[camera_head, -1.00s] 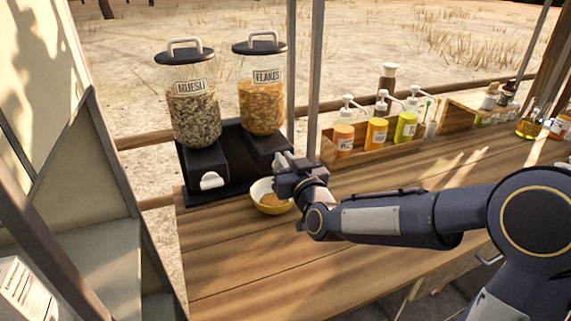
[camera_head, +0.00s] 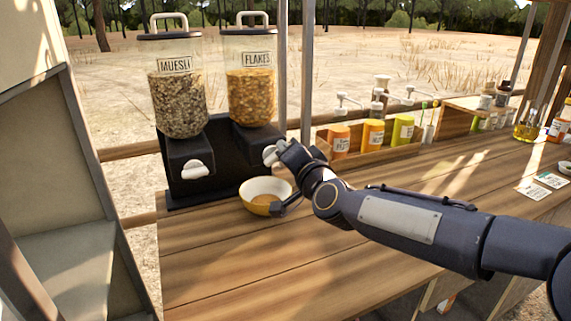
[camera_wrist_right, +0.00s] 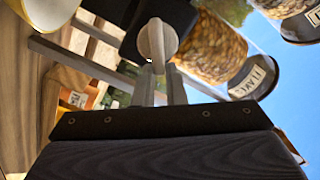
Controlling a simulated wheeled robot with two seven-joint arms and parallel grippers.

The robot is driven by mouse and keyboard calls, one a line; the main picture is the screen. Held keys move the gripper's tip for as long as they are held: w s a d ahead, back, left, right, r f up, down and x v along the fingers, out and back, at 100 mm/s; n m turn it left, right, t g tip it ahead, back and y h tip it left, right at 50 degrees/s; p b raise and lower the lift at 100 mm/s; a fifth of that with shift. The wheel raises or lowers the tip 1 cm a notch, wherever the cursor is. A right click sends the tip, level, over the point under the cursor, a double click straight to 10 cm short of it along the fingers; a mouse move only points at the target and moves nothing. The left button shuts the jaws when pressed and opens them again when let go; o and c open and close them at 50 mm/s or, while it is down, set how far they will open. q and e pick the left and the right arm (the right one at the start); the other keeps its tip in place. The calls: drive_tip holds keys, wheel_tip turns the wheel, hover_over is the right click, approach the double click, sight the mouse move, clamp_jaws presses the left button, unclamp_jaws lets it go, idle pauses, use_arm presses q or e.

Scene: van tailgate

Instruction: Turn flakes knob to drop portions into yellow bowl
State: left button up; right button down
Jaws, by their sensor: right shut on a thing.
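The flakes dispenser (camera_head: 251,92) stands on a black base next to the muesli dispenser (camera_head: 178,100). Its knob is pale, and in the right wrist view the knob (camera_wrist_right: 157,38) lies between the fingers of my right gripper (camera_wrist_right: 158,85). In the head view my right gripper (camera_head: 277,155) is at the front of the flakes side, shut on the knob, and its fingertips are partly hidden. The yellow bowl (camera_head: 260,207), white inside, stands below the flakes outlet with some brownish-orange contents at its bottom. My left gripper is not in view.
The muesli knob (camera_head: 195,169) is to the left. A wooden rack (camera_head: 375,157) with several pump bottles stands right of a metal post (camera_head: 307,70). The counter front (camera_head: 230,270) is clear.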

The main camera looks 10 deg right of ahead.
drive_tip(key=shift+a+f+m+b, duration=0.1)
drive_tip(key=shift+f+m+b, duration=0.25)
drive_tip(key=shift+m+b, duration=0.6)
drive_tip(key=shift+a+f+m+b, duration=0.1)
drive_tip(key=shift+f+m+b, duration=0.4)
drive_tip(key=shift+m, duration=0.75)
drive_tip(key=shift+f+m+b, duration=0.25)
drive_tip(key=shift+m+b, duration=0.65)
drive_tip(key=shift+m, duration=0.2)
drive_tip(key=c, duration=1.5)
unclamp_jaws()
drive_tip(key=shift+r, duration=0.1)
drive_tip(key=shift+c, duration=0.2)
drive_tip(key=shift+o, duration=0.3)
drive_tip(key=shift+a, duration=0.15)
drive_tip(key=shift+d, duration=0.25)
drive_tip(key=shift+d+r, duration=0.1)
